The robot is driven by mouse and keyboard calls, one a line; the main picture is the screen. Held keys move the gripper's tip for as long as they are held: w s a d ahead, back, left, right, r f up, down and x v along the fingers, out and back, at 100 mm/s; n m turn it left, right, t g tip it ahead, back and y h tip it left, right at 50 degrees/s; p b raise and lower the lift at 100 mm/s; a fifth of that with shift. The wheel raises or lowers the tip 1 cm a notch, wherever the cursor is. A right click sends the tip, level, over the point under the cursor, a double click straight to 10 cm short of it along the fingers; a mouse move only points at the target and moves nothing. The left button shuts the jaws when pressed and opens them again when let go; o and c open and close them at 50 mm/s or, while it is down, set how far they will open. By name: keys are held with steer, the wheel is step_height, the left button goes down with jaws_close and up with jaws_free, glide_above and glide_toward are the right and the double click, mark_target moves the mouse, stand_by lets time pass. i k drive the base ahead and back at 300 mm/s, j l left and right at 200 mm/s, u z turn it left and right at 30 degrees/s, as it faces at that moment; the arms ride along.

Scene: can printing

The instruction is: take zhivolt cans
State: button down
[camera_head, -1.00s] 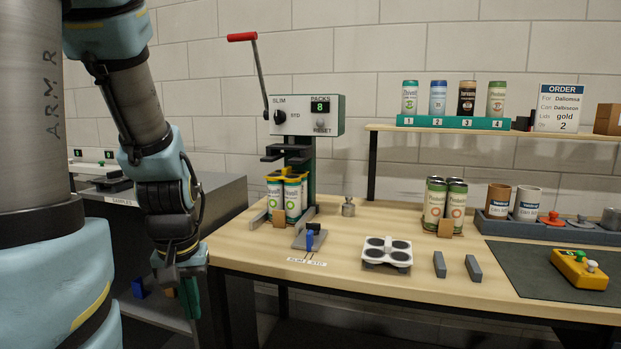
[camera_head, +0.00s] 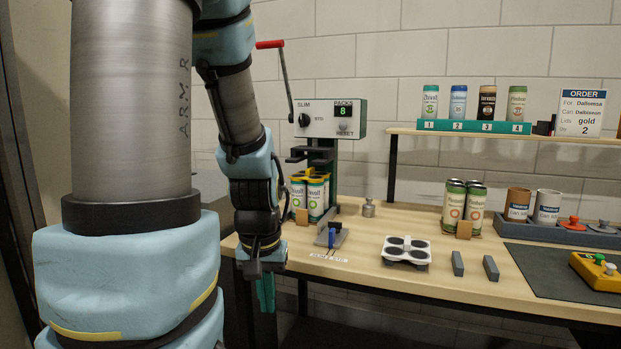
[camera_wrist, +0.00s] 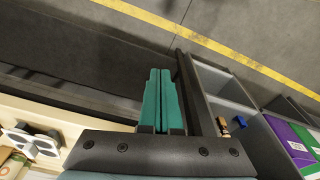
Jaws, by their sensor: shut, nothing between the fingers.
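White-and-green cans with yellow tops (camera_head: 316,197) stand grouped in the press on the bench; their print looks like "Zhivolt" but is small. A similar white-and-green can (camera_head: 429,102) stands at place 1 on the upper shelf. Another group of cream cans with green tops (camera_head: 453,207) stands on the bench to the right; I cannot read their label surely. My gripper (camera_head: 265,294) points down by the bench's left front edge, apart from all cans. In the wrist view its teal fingers (camera_wrist: 160,100) are together and empty.
The press (camera_head: 337,117) has a red-handled lever and a counter showing 8. A white four-hole tray (camera_head: 406,262), two grey blocks and a yellow control box (camera_head: 597,272) lie on the bench. The wrist view shows floor and compartments with small items (camera_wrist: 224,126) below.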

mark_target(309, 201)
steer(key=u, duration=1.5)
steer(key=k+l+u, duration=0.2)
steer(key=l, duration=0.3)
steer(key=k+l+u, duration=0.25)
steer(key=l, duration=0.2)
steer(key=k+l+u, duration=0.2)
steer(key=l, duration=0.2)
steer(key=k+l+u, duration=0.25)
steer(key=l, duration=0.15)
